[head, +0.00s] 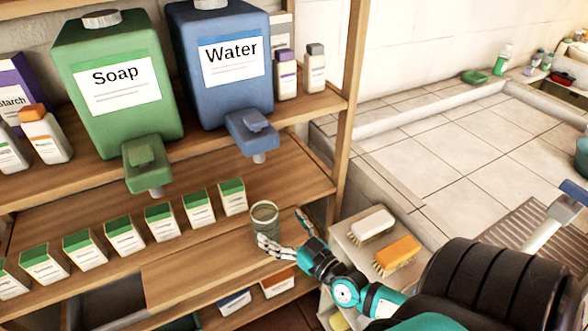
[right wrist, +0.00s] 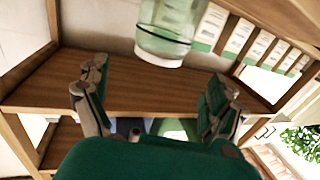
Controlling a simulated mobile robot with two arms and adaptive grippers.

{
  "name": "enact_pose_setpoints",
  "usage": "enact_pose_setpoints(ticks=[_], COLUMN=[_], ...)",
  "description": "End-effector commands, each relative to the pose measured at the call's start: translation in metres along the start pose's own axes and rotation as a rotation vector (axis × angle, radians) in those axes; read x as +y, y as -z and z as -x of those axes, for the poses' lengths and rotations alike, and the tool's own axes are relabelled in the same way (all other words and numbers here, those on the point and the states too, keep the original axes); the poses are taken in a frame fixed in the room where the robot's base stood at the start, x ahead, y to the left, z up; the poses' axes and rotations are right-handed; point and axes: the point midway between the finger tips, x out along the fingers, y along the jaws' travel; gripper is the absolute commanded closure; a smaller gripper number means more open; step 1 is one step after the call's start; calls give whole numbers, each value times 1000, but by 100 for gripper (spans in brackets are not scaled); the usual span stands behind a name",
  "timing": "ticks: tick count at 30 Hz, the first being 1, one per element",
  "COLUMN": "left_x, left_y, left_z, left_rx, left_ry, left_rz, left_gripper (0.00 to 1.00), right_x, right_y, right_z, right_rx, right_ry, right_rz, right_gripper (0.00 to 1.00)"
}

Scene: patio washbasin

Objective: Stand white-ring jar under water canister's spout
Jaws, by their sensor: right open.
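A blue canister labelled Water (head: 228,65) stands on the upper shelf, its blue tap and spout (head: 254,132) overhanging the front edge. A small translucent greenish jar (head: 264,215) stands upright on the lower shelf, lower in the picture than that spout; whether it is directly beneath, I cannot tell. My left gripper is not visible.
A green Soap canister (head: 112,90) stands left of the water canister. Several green-topped boxes (head: 162,221) line the lower shelf left of the jar. A white brush (head: 371,224) and an orange brush (head: 397,256) lie right of the shelf. Bare board (head: 200,270) lies in front of the boxes.

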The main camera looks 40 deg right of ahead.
Motion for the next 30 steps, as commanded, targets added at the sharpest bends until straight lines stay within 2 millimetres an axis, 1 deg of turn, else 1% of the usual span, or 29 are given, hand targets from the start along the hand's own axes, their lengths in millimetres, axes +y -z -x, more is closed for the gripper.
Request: enact_pose_setpoints(ticks=[1, 3, 7, 11, 16, 17, 19, 20, 22, 23, 24, 26, 27, 29, 30], left_x=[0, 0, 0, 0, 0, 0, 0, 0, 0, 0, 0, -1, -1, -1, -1], left_y=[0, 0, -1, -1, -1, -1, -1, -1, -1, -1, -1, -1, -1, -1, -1], left_z=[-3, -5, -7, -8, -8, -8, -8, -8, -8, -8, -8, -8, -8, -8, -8], left_rx=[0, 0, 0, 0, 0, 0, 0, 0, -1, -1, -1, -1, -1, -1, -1], left_ry=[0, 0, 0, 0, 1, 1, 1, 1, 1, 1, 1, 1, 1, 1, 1], left_rz=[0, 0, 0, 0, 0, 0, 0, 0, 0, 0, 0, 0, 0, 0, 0], left_gripper=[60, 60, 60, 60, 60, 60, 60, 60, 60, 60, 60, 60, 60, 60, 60], right_x=[0, 0, 0, 0, 0, 0, 1, 2, 5, 6, 6, 4, 1, -7, -15], right_y=[-3, -2, -1, 0, 0, -1, -13, -24, -61, -83, -116, -172, -210, -266, -300], right_z=[12, 24, 39, 46, 47, 47, 48, 49, 52, 56, 62, 78, 92, 118, 138], right_rx=[-3, -3, 0, 0, 1, -2, -25, -45, -120, -166, -237, -362, -454, -595, -691], right_ry=[1, 1, 0, 0, 0, 0, -2, -3, -7, -7, -7, -5, 0, 10, 19], right_rz=[2, 1, 2, 1, 0, 1, 7, 12, 26, 34, 44, 57, 62, 70, 73], right_gripper=[6, 6, 6, 6, 6, 6, 6, 6, 6, 6, 6, 6, 6, 6, 6])
